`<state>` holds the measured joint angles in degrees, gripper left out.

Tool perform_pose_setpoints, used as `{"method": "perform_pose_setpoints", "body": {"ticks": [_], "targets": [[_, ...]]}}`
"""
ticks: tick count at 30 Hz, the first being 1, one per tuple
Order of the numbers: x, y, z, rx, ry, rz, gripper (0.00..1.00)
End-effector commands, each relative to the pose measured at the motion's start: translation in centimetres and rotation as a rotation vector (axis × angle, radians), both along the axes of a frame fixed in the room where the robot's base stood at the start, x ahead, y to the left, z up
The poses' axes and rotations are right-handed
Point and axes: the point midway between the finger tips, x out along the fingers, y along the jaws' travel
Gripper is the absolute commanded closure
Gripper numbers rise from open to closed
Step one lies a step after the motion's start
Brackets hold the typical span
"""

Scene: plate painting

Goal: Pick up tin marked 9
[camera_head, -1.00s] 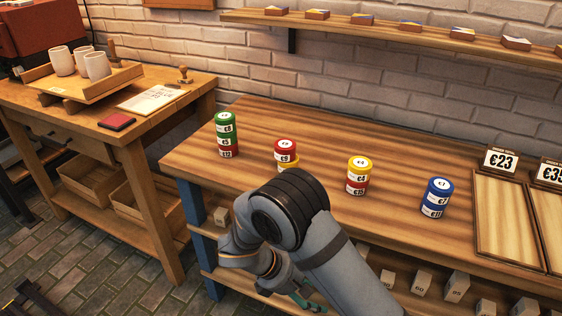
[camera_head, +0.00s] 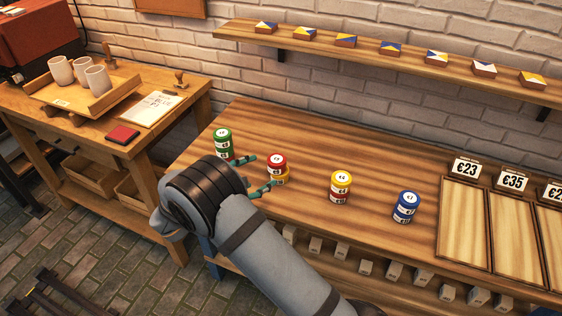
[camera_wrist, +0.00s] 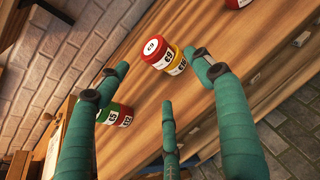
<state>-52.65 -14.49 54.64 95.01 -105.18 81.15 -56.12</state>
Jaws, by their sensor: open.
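The red tin marked 9 (camera_head: 277,163) sits on top of a yellow tin (camera_head: 280,178) on the wooden bench. The red tin marked 9 also shows in the wrist view (camera_wrist: 158,51), with the yellow tin (camera_wrist: 178,62) beneath it. My gripper (camera_head: 259,175) has teal fingers spread open, with nothing held. In the head view its fingertips are just left of this stack. In the wrist view the stack appears beyond the open fingers (camera_wrist: 162,75), between two of them. I cannot tell whether any finger touches a tin.
A stack of green and red tins (camera_head: 223,145) stands left, close to my fingers. A yellow-topped stack (camera_head: 341,187) and a blue stack (camera_head: 406,206) stand right. Wooden trays with price signs (camera_head: 464,220) lie further right. A wall shelf (camera_head: 400,63) holds small painted tiles.

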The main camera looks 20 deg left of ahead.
Motion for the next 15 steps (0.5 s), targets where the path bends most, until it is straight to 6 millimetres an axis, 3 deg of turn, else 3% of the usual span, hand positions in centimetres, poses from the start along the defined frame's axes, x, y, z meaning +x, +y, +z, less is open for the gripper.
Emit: {"method": "perform_pose_setpoints", "body": {"ticks": [15], "targets": [[6.4, -2.3, -2.8, 0.002, 0.001, -0.01, 0.33]]}}
